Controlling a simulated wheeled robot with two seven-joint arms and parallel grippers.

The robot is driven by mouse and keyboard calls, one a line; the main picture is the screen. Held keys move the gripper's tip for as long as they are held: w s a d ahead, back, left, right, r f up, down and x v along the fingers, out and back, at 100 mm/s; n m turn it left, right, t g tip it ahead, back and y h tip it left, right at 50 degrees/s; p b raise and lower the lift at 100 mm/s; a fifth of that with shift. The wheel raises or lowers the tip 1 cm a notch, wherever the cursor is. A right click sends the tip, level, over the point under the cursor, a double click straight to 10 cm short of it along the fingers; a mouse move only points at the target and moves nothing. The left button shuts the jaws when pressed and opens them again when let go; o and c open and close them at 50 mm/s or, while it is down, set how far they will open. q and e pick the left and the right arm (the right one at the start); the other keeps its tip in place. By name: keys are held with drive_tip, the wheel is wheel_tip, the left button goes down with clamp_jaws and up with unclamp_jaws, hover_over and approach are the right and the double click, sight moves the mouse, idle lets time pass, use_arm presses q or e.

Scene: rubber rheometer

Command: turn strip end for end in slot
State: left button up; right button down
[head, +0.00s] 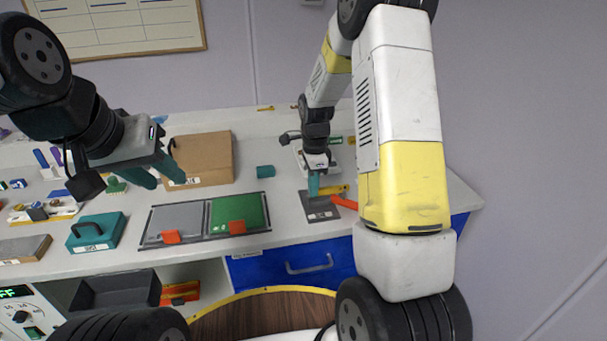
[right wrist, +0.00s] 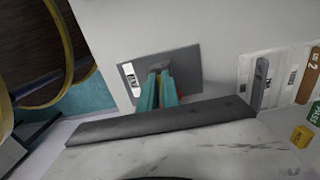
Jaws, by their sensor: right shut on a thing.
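My right gripper (head: 313,192) points down over a dark grey plate (head: 320,212) with a white label, at the right part of the bench. In the right wrist view, the teal fingers (right wrist: 158,80) are shut on a small dark piece (right wrist: 159,67) at their tips, which seems to be the strip. It is over or on the grey plate (right wrist: 187,68); the fingers hide most of it, and I cannot tell how it sits in the slot. My left gripper (head: 162,183) is open and empty, above the bench in front of a cardboard box.
A yellow piece (head: 337,189) and an orange-red piece (head: 345,203) lie close beside the plate. A white holder (head: 335,157) stands behind. Left are a tray with grey and green panels (head: 205,221), a cardboard box (head: 208,155) and a teal handled block (head: 97,233).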

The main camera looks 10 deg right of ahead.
drive_tip(key=c, duration=1.5)
unclamp_jaws()
wheel_tip(320, 180, up, 8)
drive_tip(key=shift+f, duration=0.25)
drive_tip(key=shift+r, duration=0.1)
drive_tip(key=shift+s+r, duration=0.1)
drive_tip(key=shift+r, duration=0.2)
drive_tip(key=s+a+r+n+t+y, duration=0.1)
drive_tip(key=s+r+n+t, duration=0.2)
drive_tip(key=s+r+n, duration=0.5)
drive_tip(key=s+a+r+n+t+y, duration=0.1)
drive_tip(key=s+r+n+t, duration=0.2)
drive_tip(key=s+r+n, duration=0.5)
drive_tip(key=s+n, duration=0.2)
drive_tip(key=s, duration=0.6)
drive_tip(key=shift+r, duration=0.35)
